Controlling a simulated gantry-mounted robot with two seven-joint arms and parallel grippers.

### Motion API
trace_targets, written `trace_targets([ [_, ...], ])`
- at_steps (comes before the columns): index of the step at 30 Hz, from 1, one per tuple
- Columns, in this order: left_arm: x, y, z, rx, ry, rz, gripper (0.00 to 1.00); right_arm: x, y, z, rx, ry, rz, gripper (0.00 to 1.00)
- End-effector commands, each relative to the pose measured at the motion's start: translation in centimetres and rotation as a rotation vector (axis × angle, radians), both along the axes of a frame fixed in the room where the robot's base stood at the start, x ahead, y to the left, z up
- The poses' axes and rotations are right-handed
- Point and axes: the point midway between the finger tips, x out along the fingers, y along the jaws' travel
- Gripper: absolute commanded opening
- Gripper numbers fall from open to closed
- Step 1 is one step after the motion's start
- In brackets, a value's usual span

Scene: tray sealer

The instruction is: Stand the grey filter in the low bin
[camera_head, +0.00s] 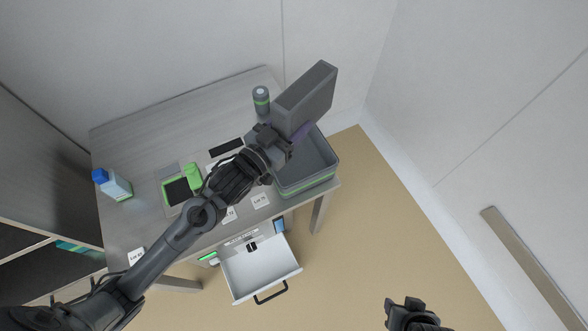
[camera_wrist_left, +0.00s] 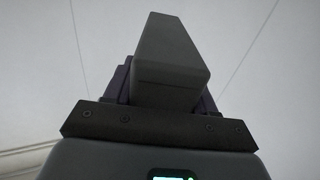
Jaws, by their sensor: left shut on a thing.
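The grey filter (camera_head: 306,98) is a thick rectangular block, held tilted in the air by my left gripper (camera_head: 282,134). In the left wrist view the filter (camera_wrist_left: 172,60) stands out between the fingers of the left gripper (camera_wrist_left: 165,92), which are shut on it. The low bin (camera_head: 317,163) is a grey open tray with a green band, at the right end of the table. The filter and gripper appear over its left and back part and hide some of it. My right gripper (camera_head: 410,308) is at the bottom edge; its jaws are too unclear to judge.
The grey table (camera_head: 140,146) carries a blue-capped bottle (camera_head: 113,184), a green device (camera_head: 182,190), a green-banded cylinder (camera_head: 261,99) and several labels. An open white drawer (camera_head: 262,272) juts out in front. Walls stand behind and to the right.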

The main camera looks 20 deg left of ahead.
Motion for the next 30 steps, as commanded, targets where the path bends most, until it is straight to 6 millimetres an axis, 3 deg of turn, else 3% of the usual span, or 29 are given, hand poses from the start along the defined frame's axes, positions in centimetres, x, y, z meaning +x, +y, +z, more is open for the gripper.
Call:
trace_targets([
  [1, 0.0, 0.0, -1.9, -0.001, -0.004, -0.003, 0.20, 0.0, 0.0, -2.4, 0.000, 0.000, 0.000, 0.43],
  [9, 0.1, 0.0, -4.6, -0.001, -0.003, -0.015, 0.20, 0.0, -0.1, -6.5, -0.004, -0.001, 0.002, 0.43],
  [17, 0.7, 0.6, -5.9, 0.001, -0.003, -0.018, 0.20, 0.0, -0.3, -7.9, -0.010, -0.002, 0.006, 0.43],
  [30, 6.0, 6.6, -10.8, 0.002, -0.001, -0.016, 0.20, 0.0, -0.2, -10.2, -0.007, -0.002, 0.004, 0.43],
])
